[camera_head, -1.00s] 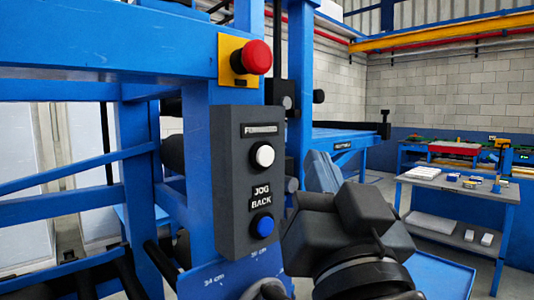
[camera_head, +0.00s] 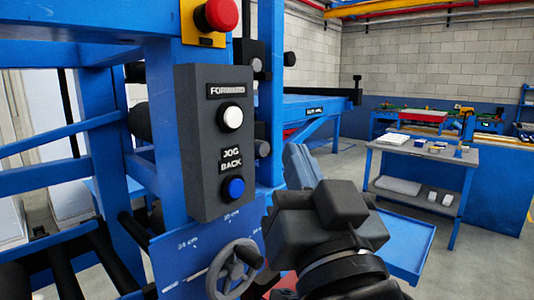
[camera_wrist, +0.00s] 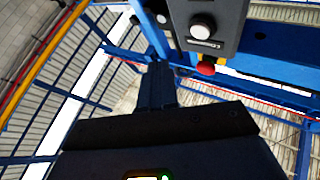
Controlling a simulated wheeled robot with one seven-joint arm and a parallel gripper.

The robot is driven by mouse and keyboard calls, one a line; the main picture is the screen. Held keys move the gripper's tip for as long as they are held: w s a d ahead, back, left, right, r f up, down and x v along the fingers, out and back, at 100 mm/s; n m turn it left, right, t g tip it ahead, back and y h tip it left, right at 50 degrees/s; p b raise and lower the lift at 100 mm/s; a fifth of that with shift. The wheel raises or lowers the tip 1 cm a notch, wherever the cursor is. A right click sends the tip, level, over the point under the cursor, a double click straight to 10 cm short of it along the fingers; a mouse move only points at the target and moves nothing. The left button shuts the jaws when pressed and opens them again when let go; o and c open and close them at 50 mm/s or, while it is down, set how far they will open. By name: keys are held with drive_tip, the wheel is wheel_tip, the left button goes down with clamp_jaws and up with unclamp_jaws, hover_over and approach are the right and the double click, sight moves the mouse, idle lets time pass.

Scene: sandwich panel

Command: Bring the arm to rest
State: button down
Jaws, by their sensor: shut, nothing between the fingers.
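My gripper (camera_head: 297,158) is in the lower middle of the head view, right of the control box (camera_head: 205,150) and apart from it in the picture. Its blue-grey fingers point upward beyond the dark wrist body. In the wrist view the fingers (camera_wrist: 157,85) are together, with nothing between them. The control box carries a white FORWARD button (camera_head: 232,117) and a blue JOG BACK button (camera_head: 235,188). It also shows at the top of the wrist view (camera_wrist: 225,25).
A red emergency button (camera_head: 221,14) sits on a yellow plate above the box. A handwheel (camera_head: 233,268) is below it on the blue machine frame. A table (camera_head: 425,152) with small items stands at right. Grey floor shows at lower right.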

drive_tip(key=s+d+f+g+h, duration=0.1)
drive_tip(key=s+d+f, duration=0.3)
drive_tip(key=f, duration=0.4)
drive_tip(key=s+d+f+n+g, duration=0.15)
drive_tip(key=s+d+f, duration=0.25)
drive_tip(key=f, duration=0.4)
drive_tip(key=s+d+f+g+h, duration=0.1)
drive_tip(key=s+d+f, duration=0.35)
drive_tip(key=f, duration=0.25)
drive_tip(key=s+d+f+m+g+h, duration=0.1)
drive_tip(key=s+d+f+g+h, duration=0.1)
drive_tip(key=s, duration=0.9)
drive_tip(key=s+d+f+m+g+h, duration=0.1)
drive_tip(key=s+d+f, duration=0.4)
drive_tip(key=s, duration=0.6)
drive_tip(key=shift+s+d+f+g+h, duration=0.2)
drive_tip(key=shift+s+d+g+h, duration=0.1)
drive_tip(key=shift+d+g+h, duration=0.2)
drive_tip(key=shift+a, duration=0.1)
